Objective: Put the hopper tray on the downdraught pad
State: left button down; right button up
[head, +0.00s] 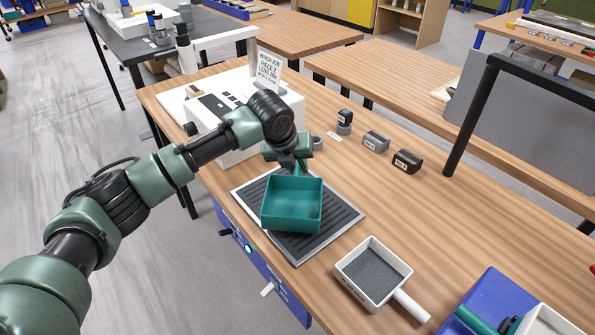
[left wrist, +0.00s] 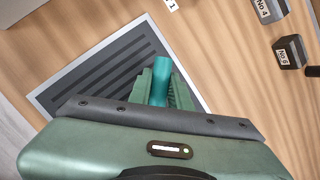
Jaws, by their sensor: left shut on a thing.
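The hopper tray, a square teal open tray (head: 292,205), is over the downdraught pad, a black slotted panel with a light grey frame (head: 340,215). The tray looks empty. I cannot tell whether it rests on the pad or is slightly above it. My left gripper (head: 296,166) is shut on the tray's handle at its far side. In the left wrist view the teal handle (left wrist: 161,82) is between the fingers (left wrist: 160,92), with the pad (left wrist: 110,62) behind; the tray body is hidden there. My right gripper is not in view.
A white tray with grey contents and a handle (head: 372,275) stands right of the pad. A blue box (head: 494,292) is at the lower right. Several small dark labelled blocks (head: 376,141) stand behind. A white machine (head: 232,140) is at the back left.

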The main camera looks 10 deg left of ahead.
aim_at(286, 179)
pick_arm(q)
jog(key=shift+f, duration=1.1)
jog(key=c, duration=1.3)
grip_release()
jog(key=shift+f, duration=0.1)
jog(key=v, duration=1.2)
jog(key=shift+b, duration=0.45)
